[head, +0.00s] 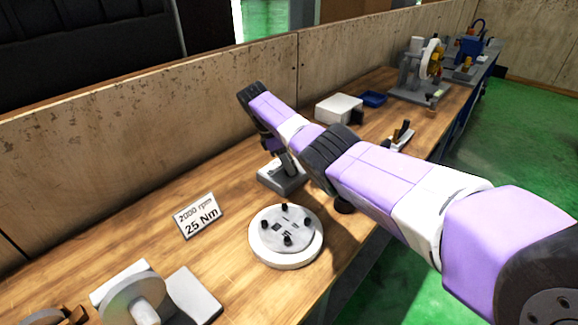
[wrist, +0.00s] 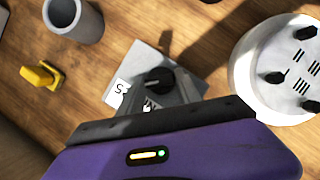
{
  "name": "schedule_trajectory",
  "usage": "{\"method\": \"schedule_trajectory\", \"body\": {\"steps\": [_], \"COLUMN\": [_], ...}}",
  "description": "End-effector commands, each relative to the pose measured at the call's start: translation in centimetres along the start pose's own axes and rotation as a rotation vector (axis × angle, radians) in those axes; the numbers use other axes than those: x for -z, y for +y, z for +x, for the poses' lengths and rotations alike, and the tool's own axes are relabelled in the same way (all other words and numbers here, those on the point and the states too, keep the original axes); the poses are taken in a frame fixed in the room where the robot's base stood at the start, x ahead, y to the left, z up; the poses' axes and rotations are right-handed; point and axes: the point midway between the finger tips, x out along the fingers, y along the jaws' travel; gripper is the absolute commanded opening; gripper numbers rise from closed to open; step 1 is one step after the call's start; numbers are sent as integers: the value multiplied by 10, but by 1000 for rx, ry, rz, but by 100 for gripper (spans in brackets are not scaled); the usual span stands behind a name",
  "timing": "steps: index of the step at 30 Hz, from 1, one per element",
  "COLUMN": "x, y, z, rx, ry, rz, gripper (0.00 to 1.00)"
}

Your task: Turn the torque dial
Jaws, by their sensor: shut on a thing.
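The torque dial is a dark round knob (wrist: 158,79) on a grey box (wrist: 148,58) in the wrist view. A white label with dark markings (wrist: 121,92) lies on the box beside it. My gripper (wrist: 165,92) is shut on the knob, with its grey fingers reaching down over the box. In the head view my gripper (head: 287,162) points down onto the grey box (head: 272,180), and the knob is hidden there. A sign (head: 198,215) reading "2000 rpm 25 Nm" stands on the bench to the left of the box.
A round white plate with dark knobs (head: 265,252) sits close in front of the box. A grey cup (wrist: 75,18) and a yellow piece (wrist: 42,75) are near it in the wrist view. A white box (head: 338,107) and blue tray (head: 373,98) stand farther back, before a wooden wall.

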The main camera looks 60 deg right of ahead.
Motion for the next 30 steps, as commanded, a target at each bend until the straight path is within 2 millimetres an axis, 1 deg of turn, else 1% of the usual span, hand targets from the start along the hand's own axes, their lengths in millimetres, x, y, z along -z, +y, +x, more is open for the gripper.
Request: {"method": "schedule_trajectory", "body": {"steps": [15, 16, 18, 19, 27, 30], "x": [-1, -1, -1, -1, 0, 0], "y": [0, 0, 0, 0, 0, 0], "z": [0, 0, 0, 0, 0, -4], "rx": [9, 9, 9, 9, 8, 7], "ry": [-1, -1, -1, -1, 0, 0], "rz": [20, 20, 20, 20, 19, 18], "gripper": [0, 43, 56, 61, 61, 61]}}
